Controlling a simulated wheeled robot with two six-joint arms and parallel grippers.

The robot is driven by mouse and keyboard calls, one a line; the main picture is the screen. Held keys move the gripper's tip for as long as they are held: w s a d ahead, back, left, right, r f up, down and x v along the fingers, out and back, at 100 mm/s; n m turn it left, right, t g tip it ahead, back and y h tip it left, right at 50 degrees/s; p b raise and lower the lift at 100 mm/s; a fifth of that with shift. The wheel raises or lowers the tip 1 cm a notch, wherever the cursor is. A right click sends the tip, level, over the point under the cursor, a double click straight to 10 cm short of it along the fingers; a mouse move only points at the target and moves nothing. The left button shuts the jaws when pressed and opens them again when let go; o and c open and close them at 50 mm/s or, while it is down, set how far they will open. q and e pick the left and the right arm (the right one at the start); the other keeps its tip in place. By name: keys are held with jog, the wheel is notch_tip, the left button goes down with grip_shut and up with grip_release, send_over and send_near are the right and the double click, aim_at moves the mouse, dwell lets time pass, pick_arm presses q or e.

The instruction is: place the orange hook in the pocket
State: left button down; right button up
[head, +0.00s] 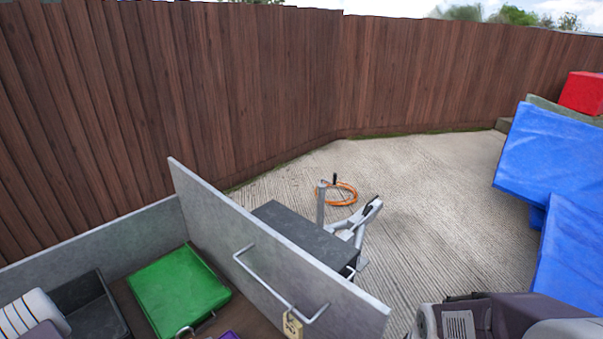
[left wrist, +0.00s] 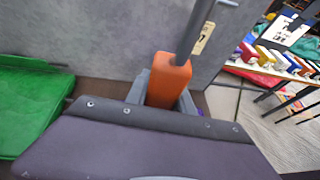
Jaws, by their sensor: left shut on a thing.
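In the left wrist view, my left gripper (left wrist: 162,98) is shut on the orange block-like handle of the hook (left wrist: 170,78). A grey metal rod runs up from the handle and leaves the top of the picture, so its far end is hidden. The handle stands close to a grey panel. The orange hook cannot be made out in the head view, where my left gripper's fingers do not show either. No pocket can be clearly told in either view. My right gripper's fingers are not in view.
A grey-walled bin or drawer holds a green tray (head: 178,292) and a black tray (head: 88,309).

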pick_arm(q)
jog(key=w+d+r+m+g+h, duration=0.1)
jog(key=w+d+r+m, duration=0.1)
jog(key=d+r, duration=0.3)
jog(key=w+d+p, duration=0.1)
jog(key=d, duration=0.3)
jog(key=shift+w+d+r+g+h, duration=0.15)
jog(key=shift+d+r+g+h, duration=0.15)
jog(key=shift+g, duration=0.1)
